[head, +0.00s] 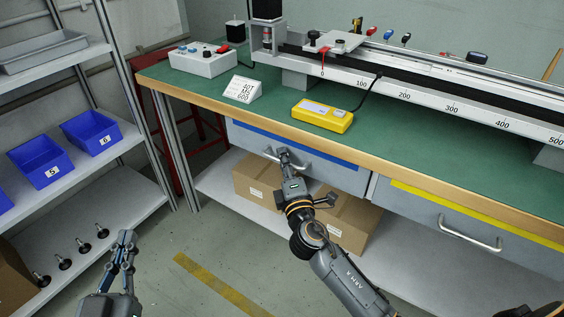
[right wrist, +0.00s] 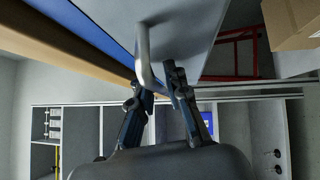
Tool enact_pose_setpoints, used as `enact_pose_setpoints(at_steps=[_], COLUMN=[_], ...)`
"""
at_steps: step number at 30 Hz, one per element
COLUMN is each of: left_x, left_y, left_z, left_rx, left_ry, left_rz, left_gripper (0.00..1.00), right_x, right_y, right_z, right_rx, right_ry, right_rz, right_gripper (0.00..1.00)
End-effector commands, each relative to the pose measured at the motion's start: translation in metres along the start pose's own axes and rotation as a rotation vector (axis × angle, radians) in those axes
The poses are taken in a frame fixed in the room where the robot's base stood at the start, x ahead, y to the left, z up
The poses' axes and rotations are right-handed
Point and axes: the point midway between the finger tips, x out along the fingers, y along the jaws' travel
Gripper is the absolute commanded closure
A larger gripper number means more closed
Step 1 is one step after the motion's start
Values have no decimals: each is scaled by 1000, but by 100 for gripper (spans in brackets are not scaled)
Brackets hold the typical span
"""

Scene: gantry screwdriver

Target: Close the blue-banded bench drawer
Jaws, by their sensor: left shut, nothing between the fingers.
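The blue-banded drawer (head: 335,174) is under the left part of the green bench. Its grey front sits close below the wooden bench edge; I cannot tell whether it is fully flush. Its bar handle (right wrist: 143,50) shows in the right wrist view. My right gripper (head: 283,156) is at this handle, with the handle's bar passing between its fingers (right wrist: 158,82). The fingers look apart there, and I cannot tell if they touch the bar. My left gripper (head: 128,238) is shut and empty, low at the left, well away from the drawer.
A yellow-banded drawer (head: 455,222) with its own handle is to the right. Cardboard boxes (head: 258,182) stand on the shelf below. A rack with blue bins (head: 92,131) is at left. A yellow meter (head: 322,115) and a gantry rail (head: 430,97) are on the bench.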

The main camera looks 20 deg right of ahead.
Motion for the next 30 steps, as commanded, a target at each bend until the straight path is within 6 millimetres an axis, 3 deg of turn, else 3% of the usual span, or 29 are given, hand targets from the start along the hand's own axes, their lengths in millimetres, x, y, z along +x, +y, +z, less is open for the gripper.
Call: enact_pose_setpoints(at_steps=[9,13,24,30], left_x=[0,0,0,0], left_y=[0,0,0,0], left_z=[2,2,1,1], left_rx=[0,0,0,0], left_ry=[-6,-5,-3,-2], left_rz=[1,1,0,0], left_gripper=[100,100,100,100], right_x=[0,-10,-80,-109], right_y=[0,-1,-2,-1], right_z=[1,0,0,0], right_rx=[-1,0,0,0], right_ry=[-2,0,1,1], right_rz=[0,-1,-4,-3], right_gripper=[82,82,82,82])
